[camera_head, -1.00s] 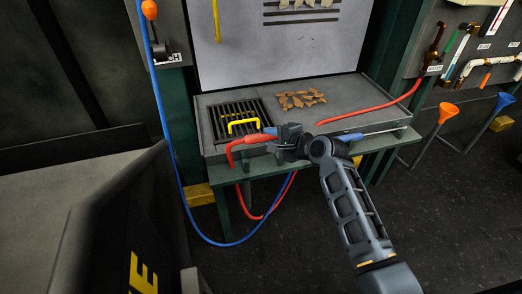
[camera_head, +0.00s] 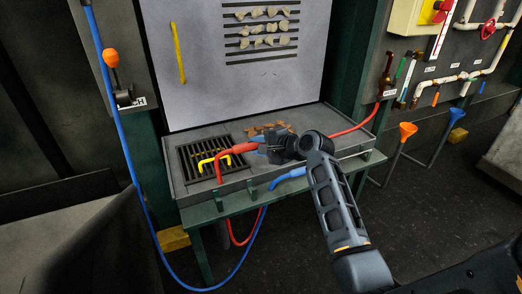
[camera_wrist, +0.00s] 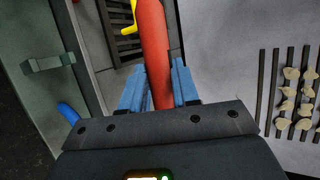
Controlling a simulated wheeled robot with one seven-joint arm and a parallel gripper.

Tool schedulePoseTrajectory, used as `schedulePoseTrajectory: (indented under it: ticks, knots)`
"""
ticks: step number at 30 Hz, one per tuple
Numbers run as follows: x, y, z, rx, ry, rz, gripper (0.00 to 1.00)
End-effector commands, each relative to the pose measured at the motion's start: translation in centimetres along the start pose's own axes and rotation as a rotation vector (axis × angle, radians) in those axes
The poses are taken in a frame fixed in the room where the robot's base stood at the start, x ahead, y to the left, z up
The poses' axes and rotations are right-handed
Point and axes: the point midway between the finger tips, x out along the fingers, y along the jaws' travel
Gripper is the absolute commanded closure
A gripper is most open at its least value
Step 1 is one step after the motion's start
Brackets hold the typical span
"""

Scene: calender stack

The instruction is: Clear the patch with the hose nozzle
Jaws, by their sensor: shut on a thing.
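My gripper (camera_head: 266,145) is shut on the red hose nozzle (camera_head: 236,150) and holds it above the bench tray, pointing left towards the grate. In the wrist view the red nozzle (camera_wrist: 153,45) runs between the two blue fingers (camera_wrist: 158,88). The patch of brown flakes (camera_head: 264,129) lies on the tray behind my gripper, which hides part of it. A few brown bits show on the dark slotted grate (camera_head: 178,160) at the left of the tray. The nozzle's tip is over the grate, near its yellow handle (camera_head: 205,163).
A red hose (camera_head: 355,124) lies at the tray's right. Pale chips (camera_head: 266,28) sit on the slotted upright panel. A blue hose (camera_head: 118,130) hangs at the left, beside an orange-knobbed lever (camera_head: 111,58).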

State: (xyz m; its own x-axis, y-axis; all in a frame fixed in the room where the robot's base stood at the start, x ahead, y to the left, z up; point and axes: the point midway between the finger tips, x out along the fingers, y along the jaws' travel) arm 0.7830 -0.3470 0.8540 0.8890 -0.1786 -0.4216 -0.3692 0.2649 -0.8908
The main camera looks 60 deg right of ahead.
Motion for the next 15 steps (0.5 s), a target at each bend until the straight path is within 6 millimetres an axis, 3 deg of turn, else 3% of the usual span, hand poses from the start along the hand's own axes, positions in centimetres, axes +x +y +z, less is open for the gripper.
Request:
schedulePoseTrajectory:
  ticks: [15]
  knots:
    - [2.8, -2.5, -1.0, -0.007, 0.004, 0.0, 1.0]
